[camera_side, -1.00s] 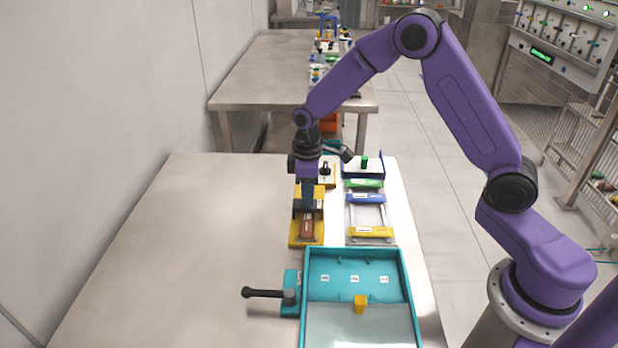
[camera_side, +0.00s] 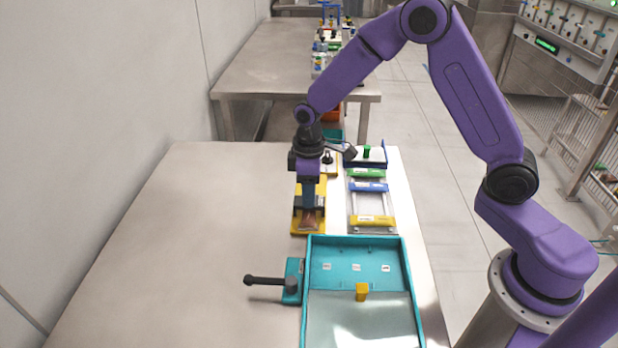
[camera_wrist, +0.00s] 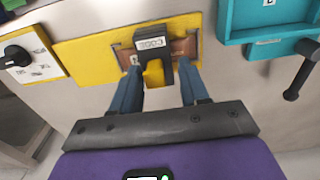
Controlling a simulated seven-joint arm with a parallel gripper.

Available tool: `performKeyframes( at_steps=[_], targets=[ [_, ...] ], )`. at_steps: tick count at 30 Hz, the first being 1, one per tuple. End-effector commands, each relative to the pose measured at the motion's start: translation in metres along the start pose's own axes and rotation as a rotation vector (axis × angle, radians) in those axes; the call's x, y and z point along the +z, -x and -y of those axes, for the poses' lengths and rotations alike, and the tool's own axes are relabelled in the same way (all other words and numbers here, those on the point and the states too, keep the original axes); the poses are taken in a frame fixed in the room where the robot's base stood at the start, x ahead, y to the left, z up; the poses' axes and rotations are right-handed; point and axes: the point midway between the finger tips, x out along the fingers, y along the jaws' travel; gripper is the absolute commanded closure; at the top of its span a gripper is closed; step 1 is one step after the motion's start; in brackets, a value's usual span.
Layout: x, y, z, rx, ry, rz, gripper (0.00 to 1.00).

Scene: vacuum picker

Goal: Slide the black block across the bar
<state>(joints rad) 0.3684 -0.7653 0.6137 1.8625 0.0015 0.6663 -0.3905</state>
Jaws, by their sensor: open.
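The black block (camera_wrist: 152,35), marked CODE, sits across a copper-brown bar (camera_wrist: 187,46) set in a yellow base plate (camera_wrist: 88,52). In the wrist view my gripper (camera_wrist: 159,68) has its two blue fingers apart, one on each side of the block's lower part. I cannot tell whether either finger touches the block. In the side view my gripper (camera_side: 311,208) points down over the yellow plate (camera_side: 299,222), low at the bar (camera_side: 314,223). The arm and fingers hide most of the block there.
A teal tray (camera_side: 407,282) with a yellow knob (camera_side: 361,291) and a black side handle (camera_side: 265,281) stands in front. A rack with green, blue and yellow bars (camera_side: 371,220) is close on the right. The table's left is clear.

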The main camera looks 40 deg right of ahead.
Motion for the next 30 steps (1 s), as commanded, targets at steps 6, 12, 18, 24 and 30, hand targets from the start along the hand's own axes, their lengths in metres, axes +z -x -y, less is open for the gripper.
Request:
performKeyframes(
  at_steps=[6, 12, 18, 24, 30],
  targets=[
    [-0.001, 0.025, -0.001, 0.003, -0.001, -0.006, 0.55],
    [-0.001, 0.067, -0.001, 0.003, 0.000, -0.007, 0.55],
    [-0.002, 0.109, 0.000, 0.003, 0.001, -0.007, 0.55],
    [-0.001, 0.146, 0.001, 0.002, 0.002, -0.005, 0.55],
    [-0.001, 0.168, 0.001, 0.000, 0.002, -0.002, 0.55]
  ],
)
